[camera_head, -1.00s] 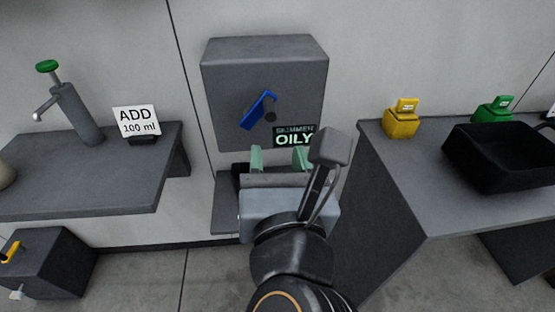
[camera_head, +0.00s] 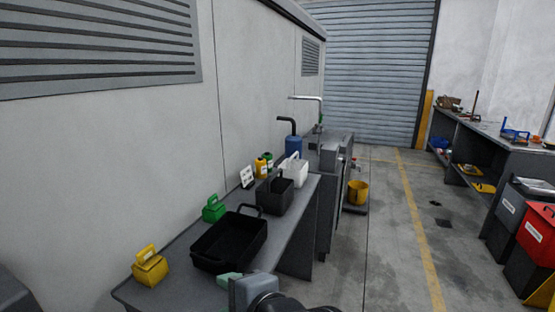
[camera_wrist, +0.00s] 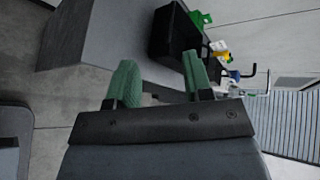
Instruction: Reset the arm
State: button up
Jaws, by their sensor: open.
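My gripper (camera_wrist: 160,85) shows in the wrist view with its two green fingers spread apart and nothing between them. In the head view only part of my gripper (camera_head: 230,281) shows at the bottom edge, in front of the grey bench (camera_head: 180,265). A black tray (camera_head: 230,240) stands on that bench, beyond the gripper. In the wrist view the picture is turned sideways, and the black tray (camera_wrist: 172,38) lies past the fingers, apart from them.
A yellow container (camera_head: 150,268) and a green one (camera_head: 213,209) stand on the bench. A black caddy (camera_head: 275,194) and a white one (camera_head: 293,171) are farther along. A yellow bucket (camera_head: 358,192) stands beyond. The aisle floor between is clear.

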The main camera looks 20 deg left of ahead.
jog(key=w+d+r+n+t+h+p, duration=0.1)
jog(key=w+d+r+n+h+p, duration=0.25)
jog(key=w+d, duration=0.6)
jog(key=s+d+n+g+h+p, duration=0.1)
jog(key=d+h+p, duration=0.3)
jog(key=d, duration=0.9)
jog(key=s+d+n+g+h+p, duration=0.1)
jog(key=d+n+h+p, duration=0.3)
jog(key=d, duration=0.9)
jog(key=s+p, duration=0.1)
jog(key=p, duration=0.1)
jog(key=shift+d+f+p, duration=0.2)
jog(key=shift+d+p, duration=0.1)
jog(key=shift+h, duration=0.25)
